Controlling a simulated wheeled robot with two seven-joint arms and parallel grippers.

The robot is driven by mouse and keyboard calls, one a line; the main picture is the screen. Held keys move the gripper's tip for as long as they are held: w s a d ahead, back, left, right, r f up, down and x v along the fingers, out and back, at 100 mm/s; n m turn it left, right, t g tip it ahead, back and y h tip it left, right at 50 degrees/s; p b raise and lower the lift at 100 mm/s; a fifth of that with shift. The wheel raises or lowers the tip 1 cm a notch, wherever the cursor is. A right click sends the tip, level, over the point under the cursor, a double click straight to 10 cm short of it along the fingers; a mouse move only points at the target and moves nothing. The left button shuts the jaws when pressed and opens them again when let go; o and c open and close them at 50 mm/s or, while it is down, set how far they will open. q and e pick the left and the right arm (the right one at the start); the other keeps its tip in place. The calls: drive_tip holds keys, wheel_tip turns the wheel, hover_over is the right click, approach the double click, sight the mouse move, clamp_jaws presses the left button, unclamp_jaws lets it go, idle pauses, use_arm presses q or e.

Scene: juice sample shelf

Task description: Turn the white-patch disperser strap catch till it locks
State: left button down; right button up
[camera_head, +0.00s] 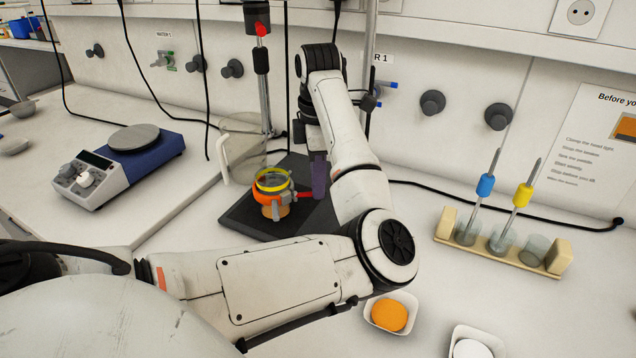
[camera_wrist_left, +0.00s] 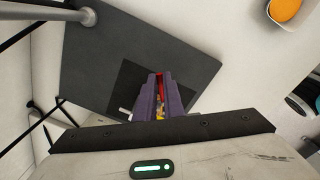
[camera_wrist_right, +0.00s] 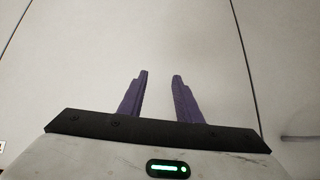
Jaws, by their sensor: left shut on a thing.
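A disperser stands at the back centre in the head view, with a dark base plate (camera_head: 262,218) and an upright rod. On the plate, an orange strap (camera_head: 272,197) and a yellow ring (camera_head: 272,181) surround a small vessel. A red catch (camera_head: 303,195) sticks out to the right of the strap. My left gripper (camera_head: 318,190) points down at the catch. In the left wrist view its purple fingers (camera_wrist_left: 160,82) are closed on the red catch (camera_wrist_left: 159,78). A small white patch (camera_wrist_left: 125,111) shows beside them. My right gripper (camera_wrist_right: 160,75) is open and empty.
A hotplate (camera_head: 120,155) stands at left and a glass beaker (camera_head: 243,150) behind the plate. A wooden rack (camera_head: 500,250) with glass vessels and two tools is at right. Dishes with an orange piece (camera_head: 389,315) and a white piece (camera_head: 472,349) lie in front.

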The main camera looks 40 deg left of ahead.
use_arm(q)
drive_tip(key=n+b, duration=0.1)
drive_tip(key=a+n, duration=0.1)
drive_tip(key=shift+w+f+n+b, duration=0.15)
drive_tip(key=shift+w+n+b, duration=0.2)
drive_tip(key=shift+n+b, duration=0.05)
drive_tip(key=n, duration=0.1)
drive_tip(key=a+n+b, duration=0.1)
drive_tip(key=shift+w+n, duration=0.2)
drive_tip(key=shift+n, duration=0.1)
drive_tip(key=a+n+b, duration=0.1)
drive_tip(key=n, duration=0.2)
drive_tip(key=shift+a+b, duration=0.2)
drive_tip(key=shift+b, duration=0.1)
drive_tip(key=shift+a+n+g+b, duration=0.15)
drive_tip(key=shift+a+n+b, duration=0.1)
drive_tip(key=shift+n, duration=0.5)
drive_tip(key=shift+a+n+g+b, duration=0.15)
drive_tip(key=shift+a+n, duration=0.1)
drive_tip(key=shift+n, duration=0.5)
drive_tip(key=shift+s, duration=0.1)
drive_tip(key=c, duration=1.9)
unclamp_jaws()
drive_tip(key=shift+o, duration=0.2)
